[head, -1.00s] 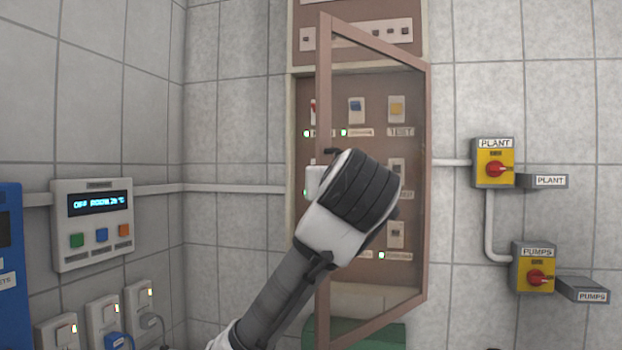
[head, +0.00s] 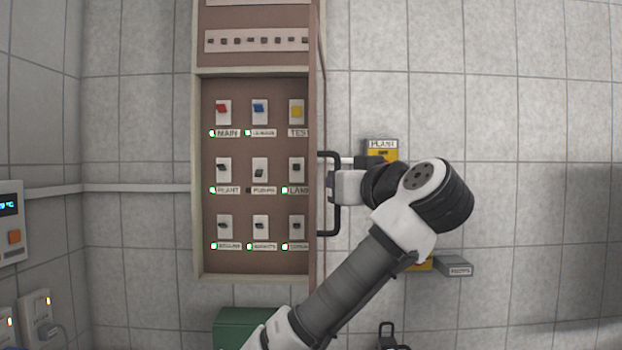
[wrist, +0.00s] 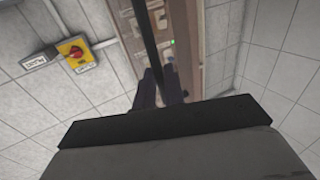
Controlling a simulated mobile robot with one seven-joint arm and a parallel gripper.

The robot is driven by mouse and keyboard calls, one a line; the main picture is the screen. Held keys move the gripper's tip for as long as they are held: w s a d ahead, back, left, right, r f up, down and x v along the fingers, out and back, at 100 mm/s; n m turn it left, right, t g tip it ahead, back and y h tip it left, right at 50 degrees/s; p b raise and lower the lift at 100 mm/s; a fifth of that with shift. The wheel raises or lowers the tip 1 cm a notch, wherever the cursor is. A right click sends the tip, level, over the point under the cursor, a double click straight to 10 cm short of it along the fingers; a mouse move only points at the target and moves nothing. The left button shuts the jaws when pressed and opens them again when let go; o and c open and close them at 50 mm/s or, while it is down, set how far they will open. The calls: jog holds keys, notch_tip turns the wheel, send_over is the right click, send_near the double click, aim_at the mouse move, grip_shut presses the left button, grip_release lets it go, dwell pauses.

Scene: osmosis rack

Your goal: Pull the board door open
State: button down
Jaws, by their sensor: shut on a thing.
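The board door (head: 314,262) stands open and is seen nearly edge-on at the right side of the brown board (head: 240,262). Its black bar handle (head: 336,222) sticks out to the right of the door. My gripper (head: 332,187) is shut on this handle about midway along the bar. In the wrist view the dark fingers (wrist: 160,88) close around the black handle bar (wrist: 148,35). The fingertips are small and partly hidden in the head view.
Inside the board are rows of labelled switches, including a red one (head: 222,107). The yellow plant switch (head: 384,156) is partly behind my arm; it also shows in the wrist view (wrist: 77,53). A green box (head: 235,328) is below the board. The wall at right is mostly bare.

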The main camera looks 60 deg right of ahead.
jog(key=shift+s+d+f+y, duration=0.15)
jog(key=shift+s+d+y, duration=0.2)
jog(key=shift+d, duration=0.15)
jog(key=c, duration=1.8)
grip_release()
jog(key=o, duration=0.3)
jog(key=shift+w+d+f, duration=0.2)
jog(key=shift+d+f, duration=0.05)
jog(key=shift+d, duration=0.1)
jog(key=b+v, duration=0.9)
jog(key=v, duration=0.5)
jog(key=shift+s+a+b, duration=0.15)
jog(key=shift+a+b, duration=0.05)
jog(key=shift+b, duration=0.15)
